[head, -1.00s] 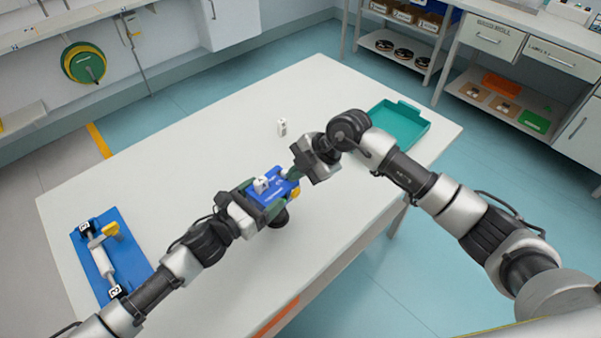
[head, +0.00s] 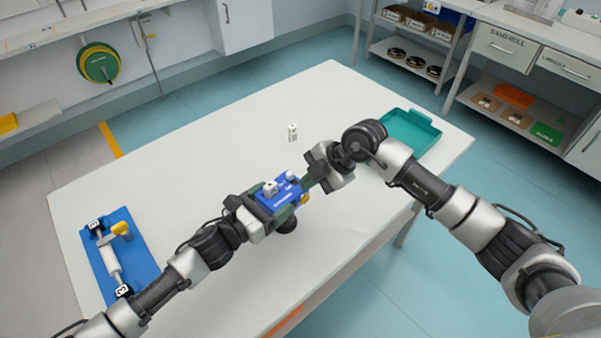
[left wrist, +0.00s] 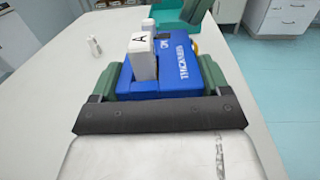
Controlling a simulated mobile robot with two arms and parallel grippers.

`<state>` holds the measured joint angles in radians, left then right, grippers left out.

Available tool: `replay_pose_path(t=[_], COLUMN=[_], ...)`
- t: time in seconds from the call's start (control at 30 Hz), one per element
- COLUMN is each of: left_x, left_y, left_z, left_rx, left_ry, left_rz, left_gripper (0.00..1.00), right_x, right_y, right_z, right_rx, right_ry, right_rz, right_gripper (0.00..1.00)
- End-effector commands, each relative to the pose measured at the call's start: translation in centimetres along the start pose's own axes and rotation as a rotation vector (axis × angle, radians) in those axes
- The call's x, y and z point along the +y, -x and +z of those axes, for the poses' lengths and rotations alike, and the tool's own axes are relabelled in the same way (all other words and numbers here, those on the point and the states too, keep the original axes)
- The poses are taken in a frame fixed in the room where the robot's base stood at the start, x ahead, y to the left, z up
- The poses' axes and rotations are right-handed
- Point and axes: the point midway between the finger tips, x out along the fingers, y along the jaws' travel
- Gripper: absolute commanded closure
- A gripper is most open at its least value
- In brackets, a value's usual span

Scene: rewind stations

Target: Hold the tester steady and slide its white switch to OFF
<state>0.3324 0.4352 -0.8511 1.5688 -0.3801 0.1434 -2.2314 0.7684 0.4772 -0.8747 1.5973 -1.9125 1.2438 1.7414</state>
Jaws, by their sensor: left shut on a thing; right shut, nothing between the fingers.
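The tester (head: 283,197) is a blue box with a white block marked A on top, held above the table. My left gripper (head: 267,207) is shut on it, with a green finger along each side. In the left wrist view the tester (left wrist: 178,75) shows the word THICKNESS. A small white piece (head: 291,176) sits near its right end and looks like the switch; its setting cannot be read. My right gripper (head: 306,187) is shut and empty, its tips close to that end of the tester. Whether they touch cannot be told.
The white table (head: 200,170) is mostly clear. A small white block (head: 293,132) stands behind the tester. A teal tray (head: 412,138) lies at the back right. A blue stand with a white roller (head: 140,252) sits at the left end.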

Motion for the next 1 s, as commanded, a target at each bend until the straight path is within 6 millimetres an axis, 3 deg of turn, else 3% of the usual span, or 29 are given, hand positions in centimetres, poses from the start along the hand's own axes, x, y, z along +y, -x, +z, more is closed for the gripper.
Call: replay_pose_path(t=[0.03,0.2,0.43,0.6,1.0], left_x=[0.0,0.0,0.1,0.1,0.2], left_y=[0.0,0.0,0.0,0.0,0.1], left_z=[-0.1,-0.1,-0.1,-0.1,-0.1], left_rx=[0.002,0.002,0.002,0.002,0.002], left_ry=[0.001,0.001,0.000,0.000,-0.001], left_rz=[0.001,0.001,0.002,0.003,0.003], left_gripper=[0.57,0.57,0.57,0.57,0.57], right_x=[-1.2,-0.7,-0.7,-0.7,-0.7], right_y=[0.6,5.0,9.0,10.2,10.4], right_z=[0.1,0.1,0.1,0.0,0.0], right_rx=[-0.003,-0.005,-0.002,-0.001,0.000], right_ry=[0.001,0.000,0.000,0.000,-0.001], right_rz=[-0.002,0.001,0.000,-0.001,-0.001], right_gripper=[1.00,1.00,1.00,1.00,1.00])
